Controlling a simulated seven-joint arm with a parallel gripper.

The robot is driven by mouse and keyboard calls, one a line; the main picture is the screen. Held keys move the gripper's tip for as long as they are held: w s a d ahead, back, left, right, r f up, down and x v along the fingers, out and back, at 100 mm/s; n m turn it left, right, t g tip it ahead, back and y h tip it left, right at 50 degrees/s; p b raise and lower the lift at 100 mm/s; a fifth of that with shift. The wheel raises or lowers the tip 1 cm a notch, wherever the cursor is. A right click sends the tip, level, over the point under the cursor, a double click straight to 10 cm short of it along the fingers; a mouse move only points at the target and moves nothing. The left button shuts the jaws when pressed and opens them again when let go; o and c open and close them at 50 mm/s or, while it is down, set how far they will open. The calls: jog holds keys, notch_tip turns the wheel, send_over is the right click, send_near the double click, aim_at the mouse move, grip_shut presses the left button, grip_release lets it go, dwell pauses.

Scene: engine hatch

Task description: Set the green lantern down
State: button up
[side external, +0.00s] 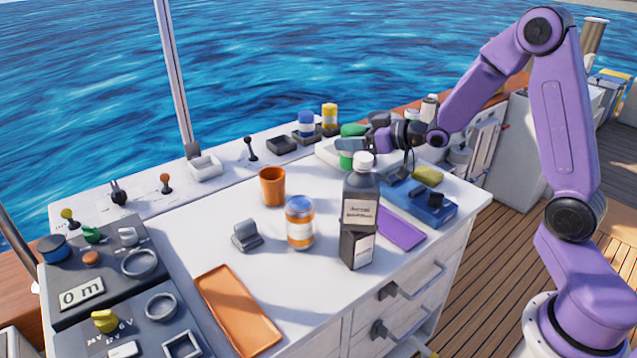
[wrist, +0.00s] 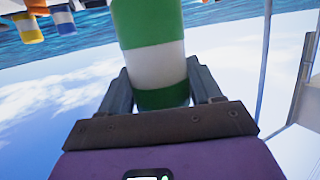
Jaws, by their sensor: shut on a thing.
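The green lantern (side external: 352,131) is at the back of the white counter in the side view, partly hidden by my gripper and the dark bottle's white cap. In the wrist view the lantern (wrist: 155,65) is green with a broad white band. My gripper (side external: 371,144) is shut on it, with one finger on each side in the wrist view.
A dark bottle (side external: 361,192) stands in front of my gripper. A blue case (side external: 428,207) and yellow sponge (side external: 428,175) lie to the right. Blue (side external: 306,124) and yellow (side external: 329,117) lanterns stand behind left. An orange cup (side external: 272,186) and striped jar (side external: 300,223) stand nearer the middle.

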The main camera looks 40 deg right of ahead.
jog(key=shift+w+d+f, duration=0.2)
jog(key=shift+w+f, duration=3.05)
jog(key=shift+w, duration=0.25)
jog(key=shift+w+d+f, duration=0.2)
jog(key=shift+w+f, duration=3.05)
jog(key=shift+w, duration=0.2)
jog(key=shift+f, duration=0.2)
jog(key=o, duration=1.2)
jog(key=shift+r, duration=0.1)
jog(key=shift+s+r, duration=0.1)
jog(key=shift+s, duration=0.05)
jog(key=v, duration=1.2)
